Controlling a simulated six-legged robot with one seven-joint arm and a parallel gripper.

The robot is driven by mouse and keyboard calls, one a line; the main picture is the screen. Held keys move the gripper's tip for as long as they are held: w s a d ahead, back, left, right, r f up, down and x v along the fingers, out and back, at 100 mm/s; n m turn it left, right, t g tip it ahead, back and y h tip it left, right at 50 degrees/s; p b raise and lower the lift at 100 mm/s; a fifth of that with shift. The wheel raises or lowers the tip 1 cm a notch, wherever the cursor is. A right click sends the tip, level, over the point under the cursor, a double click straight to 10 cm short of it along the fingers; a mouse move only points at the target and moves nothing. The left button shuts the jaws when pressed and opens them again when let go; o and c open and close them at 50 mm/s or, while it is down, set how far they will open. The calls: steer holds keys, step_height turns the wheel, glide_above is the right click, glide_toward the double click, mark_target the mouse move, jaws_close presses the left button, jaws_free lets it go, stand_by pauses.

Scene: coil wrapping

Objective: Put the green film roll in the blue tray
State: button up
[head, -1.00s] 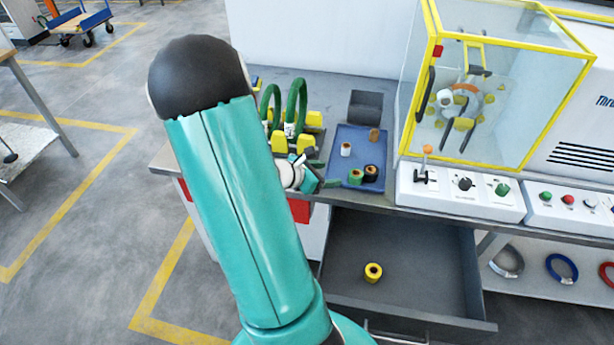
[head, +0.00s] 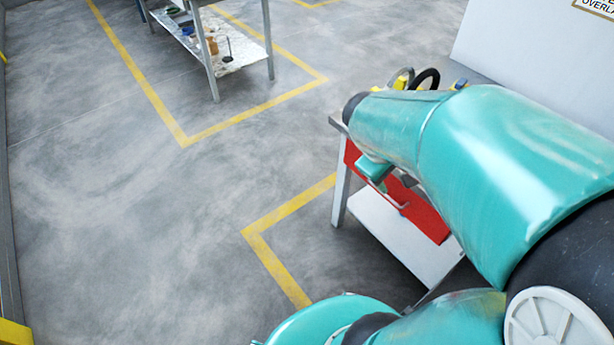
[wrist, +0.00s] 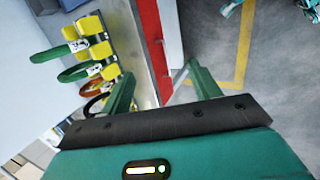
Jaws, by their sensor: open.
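My gripper (wrist: 160,70) is open in the wrist view, its two green fingers spread with nothing held between them. It hangs over the front edge of the bench, beside the red drawer front. Neither the green film roll nor the blue tray shows in the present head or wrist view. In the head view my arm covers much of the bench at the right.
Green coils (wrist: 80,71) stand with yellow blocks (wrist: 96,50) on the bench, left of my gripper. The red drawer front (head: 424,208) shows below the bench edge. Another table (head: 228,70) stands at the back. The floor (head: 120,220) at left is clear.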

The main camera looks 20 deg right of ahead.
steer(key=a+r+m+t+y, duration=0.1)
steer(key=a+r, duration=0.3)
steer(key=a, duration=0.6)
steer(key=s+a+r+m+t+y, duration=0.1)
steer(key=a+r+t+y, duration=0.3)
steer(key=a, duration=0.7)
steer(key=shift+r+t+y, duration=0.3)
steer(key=shift+r, duration=0.2)
